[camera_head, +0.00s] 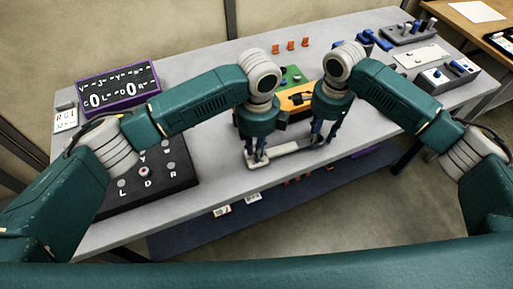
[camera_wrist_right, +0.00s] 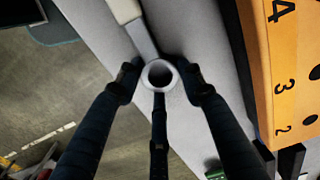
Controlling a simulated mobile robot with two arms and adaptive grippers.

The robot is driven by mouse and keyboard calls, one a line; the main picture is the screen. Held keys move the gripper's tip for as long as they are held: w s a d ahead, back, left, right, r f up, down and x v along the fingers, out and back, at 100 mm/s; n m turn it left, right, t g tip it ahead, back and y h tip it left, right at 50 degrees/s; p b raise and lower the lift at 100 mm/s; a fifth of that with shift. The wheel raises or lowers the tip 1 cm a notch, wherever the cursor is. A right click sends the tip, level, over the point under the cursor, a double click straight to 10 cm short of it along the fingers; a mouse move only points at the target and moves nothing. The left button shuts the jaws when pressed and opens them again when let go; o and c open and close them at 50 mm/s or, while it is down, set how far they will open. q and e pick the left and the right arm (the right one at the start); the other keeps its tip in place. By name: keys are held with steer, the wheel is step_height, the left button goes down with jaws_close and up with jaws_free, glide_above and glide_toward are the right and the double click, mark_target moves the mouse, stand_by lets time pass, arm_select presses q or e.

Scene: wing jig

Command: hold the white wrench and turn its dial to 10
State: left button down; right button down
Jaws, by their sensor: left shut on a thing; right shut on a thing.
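The white wrench (camera_head: 289,149) lies across the front part of the grey bench, between my two grippers. My left gripper (camera_head: 257,160) points down and is shut on its left end. My right gripper (camera_head: 317,140) points down and is shut on its right end. In the right wrist view a white round end with a dark hole (camera_wrist_right: 160,76) sits between my right fingers, and the wrench's pale shaft (camera_wrist_right: 140,36) runs up and left from it. The dial's number cannot be read.
An orange block (camera_head: 295,99) with printed numbers stands close behind the wrench; it also shows in the right wrist view (camera_wrist_right: 283,70). A black lettered panel (camera_head: 150,180) is at left. Grey trays with blue parts (camera_head: 445,73) stand at right. The bench's front edge is near.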

arm_select(q)
steer(key=shift+d, duration=0.1)
steer(key=c, duration=1.6)
jaws_free()
steer(key=shift+c, duration=0.2)
steer(key=shift+r, duration=0.15)
step_height(320, 180, up, 12)
steer(key=shift+w, duration=0.1)
steer(key=shift+c, duration=0.5)
